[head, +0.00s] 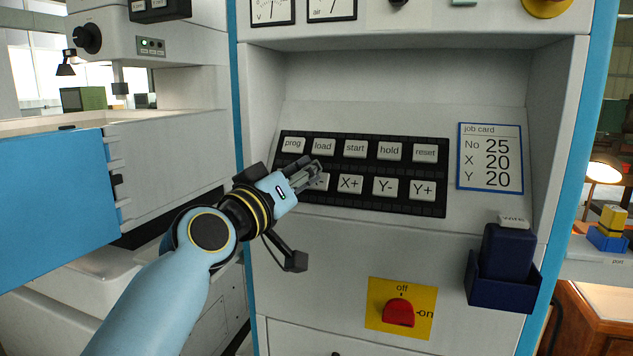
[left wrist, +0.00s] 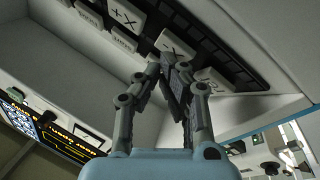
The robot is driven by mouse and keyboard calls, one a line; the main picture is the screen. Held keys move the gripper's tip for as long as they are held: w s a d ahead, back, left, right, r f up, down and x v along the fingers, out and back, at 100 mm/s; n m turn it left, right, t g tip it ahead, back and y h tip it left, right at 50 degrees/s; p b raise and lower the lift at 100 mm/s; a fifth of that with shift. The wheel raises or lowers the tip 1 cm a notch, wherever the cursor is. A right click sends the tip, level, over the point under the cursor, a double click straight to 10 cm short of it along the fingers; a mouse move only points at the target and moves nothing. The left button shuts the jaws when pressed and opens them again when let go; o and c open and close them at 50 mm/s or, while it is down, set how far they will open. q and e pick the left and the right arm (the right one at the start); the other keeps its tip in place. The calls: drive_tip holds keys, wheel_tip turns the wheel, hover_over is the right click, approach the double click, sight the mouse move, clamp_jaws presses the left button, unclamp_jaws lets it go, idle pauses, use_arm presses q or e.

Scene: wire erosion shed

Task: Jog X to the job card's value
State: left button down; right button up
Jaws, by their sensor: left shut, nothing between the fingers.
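The black key panel (head: 438,179) has a top row reading prog, load, start, hold, reset. Its lower row holds a key mostly hidden by my gripper, then X+ (head: 349,184), Y- and Y+. The job card (head: 490,158) reads No 25, X 20, Y 20. My left gripper (head: 318,171) is shut and empty, with its fingertips at the half-hidden key (head: 322,184). In the left wrist view, the fingertips (left wrist: 166,66) are close to a key marked X- (left wrist: 172,42); I cannot tell whether they touch it. My right gripper is out of view. No X readout is legible.
A red rotary switch (head: 399,312) on a yellow off/on plate sits below the keys. A dark blue holder (head: 503,294) juts out at the lower right. Gauges (head: 331,8) are cut off at the top. A blue-fronted machine (head: 55,205) stands left.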

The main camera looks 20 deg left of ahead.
use_arm(q)
drive_tip(key=shift+w+f, duration=0.1)
idle(0.5)
drive_tip(key=shift+s+r+p, duration=0.45)
drive_tip(key=shift+s+r, duration=0.05)
drive_tip(key=shift+s, duration=0.15)
drive_tip(key=shift+w+f, duration=0.1)
drive_tip(key=shift+w+f+b, duration=0.15)
drive_tip(key=shift+w+b, duration=0.1)
drive_tip(key=shift+b, duration=0.15)
drive_tip(key=shift+w+f+b, duration=0.25)
drive_tip(key=shift+w+b, duration=0.05)
idle(0.7)
idle(0.3)
drive_tip(key=shift+s+r+p, duration=0.5)
drive_tip(key=shift+s, duration=0.15)
